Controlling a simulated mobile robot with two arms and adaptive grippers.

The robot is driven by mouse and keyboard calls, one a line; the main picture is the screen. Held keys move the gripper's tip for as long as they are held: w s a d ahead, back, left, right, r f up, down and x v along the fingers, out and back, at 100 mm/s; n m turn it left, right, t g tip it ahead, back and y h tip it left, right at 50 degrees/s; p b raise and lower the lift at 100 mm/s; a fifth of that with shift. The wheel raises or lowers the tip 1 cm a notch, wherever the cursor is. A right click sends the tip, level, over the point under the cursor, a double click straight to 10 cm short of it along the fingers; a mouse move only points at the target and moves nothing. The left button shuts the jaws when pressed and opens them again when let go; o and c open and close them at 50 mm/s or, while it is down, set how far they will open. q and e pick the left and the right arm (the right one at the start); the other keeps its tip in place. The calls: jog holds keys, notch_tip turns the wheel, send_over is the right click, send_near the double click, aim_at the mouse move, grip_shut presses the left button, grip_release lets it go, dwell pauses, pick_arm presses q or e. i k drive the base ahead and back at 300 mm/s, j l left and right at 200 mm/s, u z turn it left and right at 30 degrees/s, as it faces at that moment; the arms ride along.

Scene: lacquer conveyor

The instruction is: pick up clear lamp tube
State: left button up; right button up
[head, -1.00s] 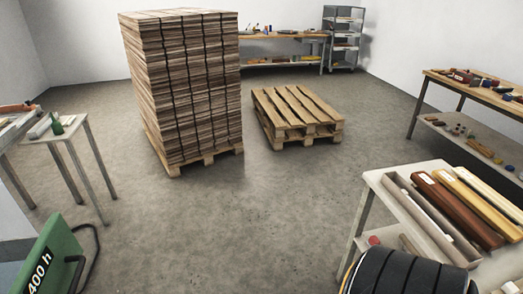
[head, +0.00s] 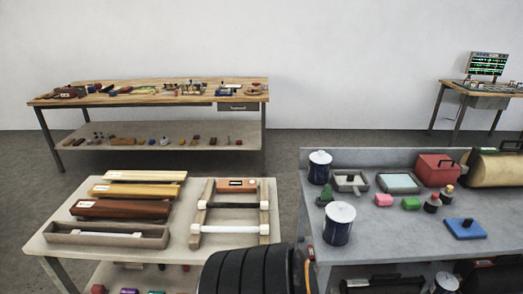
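A pale table (head: 180,246) stands at the lower left of the head view. On its right half is a wooden rack (head: 195,218) of two rails. Two thin tubes lie across the rails: a white tube (head: 228,229) at the front and a darker tube with white ends (head: 230,205) behind it. The darker tube may be the clear lamp tube; at this size I cannot be sure. A pale rod (head: 105,234) lies in a long grey tray (head: 63,239) on the same table. Neither of my grippers is in view.
Brown and yellow long boxes (head: 120,209) lie behind the tray. A grey bench (head: 400,230) with canisters and small boxes is on the right. Open floor lies behind the table.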

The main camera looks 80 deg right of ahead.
aim_at(195, 229)
jog(key=z, duration=2.25)
jog(key=l, duration=0.25)
